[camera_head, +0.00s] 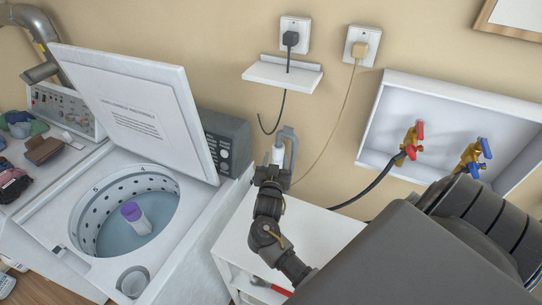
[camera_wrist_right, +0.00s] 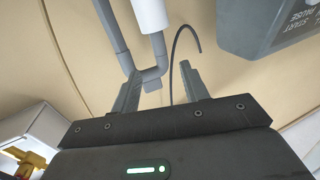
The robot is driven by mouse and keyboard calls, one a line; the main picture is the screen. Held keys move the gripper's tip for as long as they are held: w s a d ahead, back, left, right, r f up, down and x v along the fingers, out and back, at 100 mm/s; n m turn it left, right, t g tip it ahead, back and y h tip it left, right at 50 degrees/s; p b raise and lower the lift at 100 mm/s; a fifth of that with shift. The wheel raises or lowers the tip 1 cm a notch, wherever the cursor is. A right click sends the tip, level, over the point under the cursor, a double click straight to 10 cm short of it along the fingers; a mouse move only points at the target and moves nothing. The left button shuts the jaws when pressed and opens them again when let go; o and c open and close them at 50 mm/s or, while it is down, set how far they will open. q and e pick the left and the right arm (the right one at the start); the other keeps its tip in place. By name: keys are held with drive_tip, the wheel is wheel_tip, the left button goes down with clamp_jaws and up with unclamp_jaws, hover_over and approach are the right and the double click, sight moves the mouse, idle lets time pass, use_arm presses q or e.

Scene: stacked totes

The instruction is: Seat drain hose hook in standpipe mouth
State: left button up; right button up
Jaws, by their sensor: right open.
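The grey drain hose hook (camera_head: 288,133) stands against the back wall as an upside-down U; it also shows in the right wrist view (camera_wrist_right: 122,55). One leg lines up with the mouth of the white standpipe (camera_head: 278,155), seen also in the wrist view (camera_wrist_right: 148,14), and appears to enter it. How deep it sits I cannot tell. The other leg runs down beside the pipe. My right gripper (camera_wrist_right: 160,68) is open and empty, its fingers either side of the hook's bend in the wrist view, with no clear contact. In the head view this gripper (camera_head: 271,173) hides the pipe's lower part.
The washer (camera_head: 180,228) stands left with its lid (camera_head: 135,105) raised. A white cabinet (camera_head: 318,235) is below my right arm. A recessed box (camera_head: 455,90) with red and blue valves is on the right. Wall shelf (camera_head: 283,74), sockets and hanging cords are above the hook.

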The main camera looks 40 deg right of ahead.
sight(278, 147)
drive_tip(key=b+x, duration=0.1)
drive_tip(key=x, duration=0.2)
drive_tip(key=b+x, duration=0.1)
drive_tip(key=x, duration=0.2)
drive_tip(key=b+x, duration=0.2)
drive_tip(key=shift+w+d+f, duration=0.2)
drive_tip(key=shift+d+f, duration=0.1)
drive_tip(key=shift+d, duration=0.1)
drive_tip(key=shift+x, duration=0.75)
drive_tip(key=shift+r, duration=0.1)
clamp_jaws()
drive_tip(key=shift+a+f+b, duration=0.15)
drive_tip(key=shift+f+b, duration=0.85)
drive_tip(key=shift+f, duration=0.35)
